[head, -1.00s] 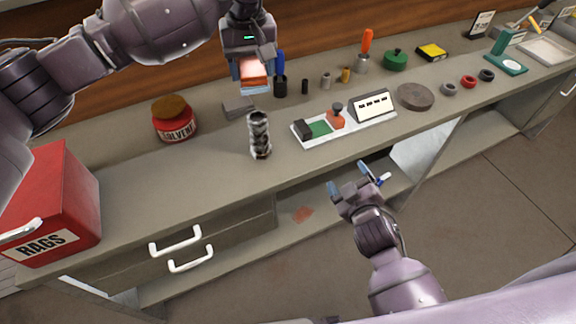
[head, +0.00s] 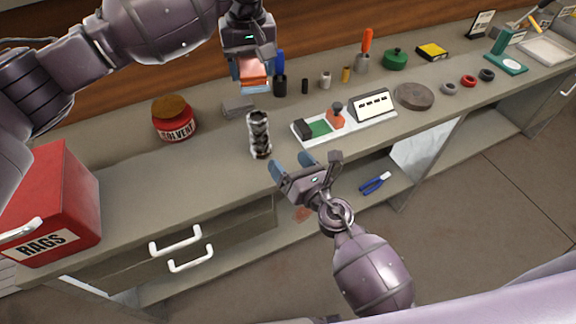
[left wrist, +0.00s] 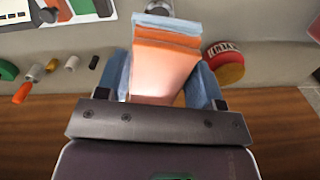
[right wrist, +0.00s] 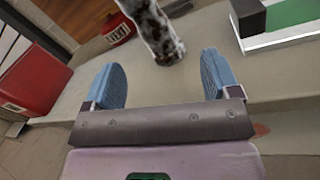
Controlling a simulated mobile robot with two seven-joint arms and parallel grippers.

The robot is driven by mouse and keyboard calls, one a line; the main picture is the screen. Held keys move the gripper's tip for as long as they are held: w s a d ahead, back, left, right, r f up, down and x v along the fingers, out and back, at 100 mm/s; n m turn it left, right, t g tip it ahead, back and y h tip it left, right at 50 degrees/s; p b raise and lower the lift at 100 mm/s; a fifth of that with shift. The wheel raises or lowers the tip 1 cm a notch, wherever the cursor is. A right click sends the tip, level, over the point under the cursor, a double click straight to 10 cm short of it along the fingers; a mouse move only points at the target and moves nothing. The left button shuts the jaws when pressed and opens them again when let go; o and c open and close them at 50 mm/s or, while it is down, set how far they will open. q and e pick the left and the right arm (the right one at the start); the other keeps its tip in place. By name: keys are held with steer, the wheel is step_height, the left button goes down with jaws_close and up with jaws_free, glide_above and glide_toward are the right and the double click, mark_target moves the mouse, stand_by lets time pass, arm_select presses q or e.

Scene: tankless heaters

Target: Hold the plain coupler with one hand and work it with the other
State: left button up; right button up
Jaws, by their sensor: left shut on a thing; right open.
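An upright metal cylinder with dark blotches (head: 259,135), which looks like the coupler, stands on the bench near its front edge. It also shows at the top of the right wrist view (right wrist: 152,28). My right gripper (head: 291,165) is open and empty at the bench's front edge, close to the cylinder but apart from it. My left gripper (head: 253,78) is shut on an orange and blue layered block (left wrist: 165,55), held above the back of the bench.
A red rags box (head: 50,205) stands at left. Blue-handled pliers (head: 375,183) lie on the lower shelf.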

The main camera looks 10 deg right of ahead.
mark_target(265, 142)
steer(key=w+a+n, duration=0.1)
steer(key=w+a, duration=0.1)
steer(key=w, duration=0.1)
steer(key=w+a+n, duration=0.1)
steer(key=w+a, duration=0.1)
steer(key=w, duration=0.1)
steer(key=w+a+n, duration=0.2)
steer(key=w, duration=0.2)
steer(key=shift+a+f+g+y, duration=0.3)
steer(key=shift+g+y, duration=0.1)
stand_by(0.3)
steer(key=c, duration=1.1)
